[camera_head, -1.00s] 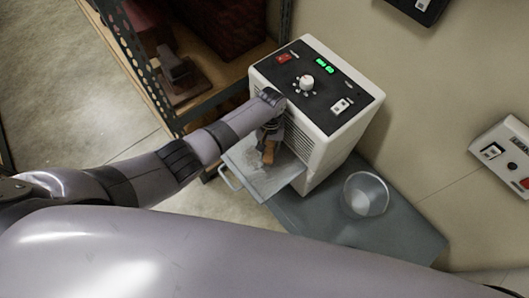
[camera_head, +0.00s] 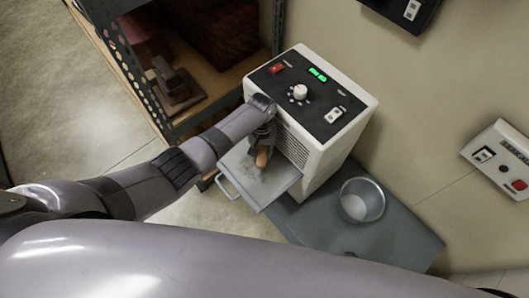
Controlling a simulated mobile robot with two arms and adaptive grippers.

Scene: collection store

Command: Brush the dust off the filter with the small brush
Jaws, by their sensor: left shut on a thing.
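The filter (camera_head: 270,188) is a grey, dusty panel with a handle, sticking out of the front of the white machine (camera_head: 325,150). My left gripper (camera_head: 263,145) is over the filter, close to the machine's front, and is shut on the small brush (camera_head: 262,157). The brush's brown wooden part shows below the gripper. Its bristles are hard to make out, so I cannot tell whether they touch the filter. Dark dust specks show on the filter near the brush. My right gripper is not in view.
The machine stands on a grey table (camera_head: 405,235) with a clear bucket (camera_head: 361,200) to its right. A metal shelf (camera_head: 150,85) with a brown object (camera_head: 175,82) is at the left. Wall boxes (camera_head: 503,155) are at the right.

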